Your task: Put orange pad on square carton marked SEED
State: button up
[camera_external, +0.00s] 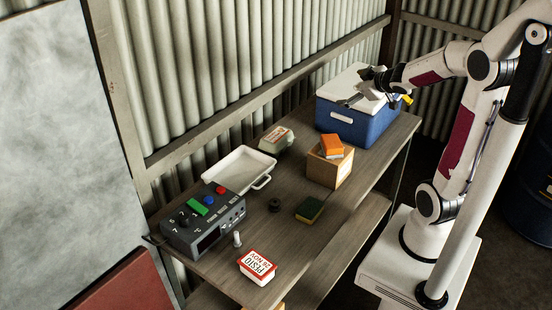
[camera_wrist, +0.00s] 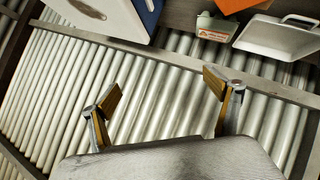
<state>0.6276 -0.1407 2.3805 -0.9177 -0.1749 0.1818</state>
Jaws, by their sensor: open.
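The orange pad (camera_external: 331,143) rests on top of the tan square carton (camera_external: 322,172), slightly askew. No SEED marking can be read on the sides that show. An orange patch, likely the pad, shows at the top edge of the wrist view (camera_wrist: 236,4). My gripper (camera_external: 378,97) is over the white lid of the blue cooler, behind and to the right of the carton, apart from the pad. In the wrist view my gripper (camera_wrist: 163,91) has its two fingers spread wide with nothing between them.
The blue cooler (camera_external: 345,127) stands at the table's far end. A labelled tub (camera_external: 284,143), white tray (camera_external: 237,170), control box (camera_external: 205,226), green-yellow sponge (camera_external: 309,209), dark ring (camera_external: 274,204) and PESTO tub (camera_external: 257,266) share the table. A corrugated wall runs behind.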

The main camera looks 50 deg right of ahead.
jog(key=s+a+f+m+g+y, duration=0.1)
jog(key=s+a+g+y, duration=0.1)
jog(key=s+a, duration=0.8)
jog(key=s+a+f+m+g+y, duration=0.1)
jog(key=s+a+g+y, duration=0.1)
jog(key=s+a, duration=0.7)
jog(key=a+y, duration=0.1)
jog(key=a, duration=0.6)
jog(key=shift+s+g, duration=0.4)
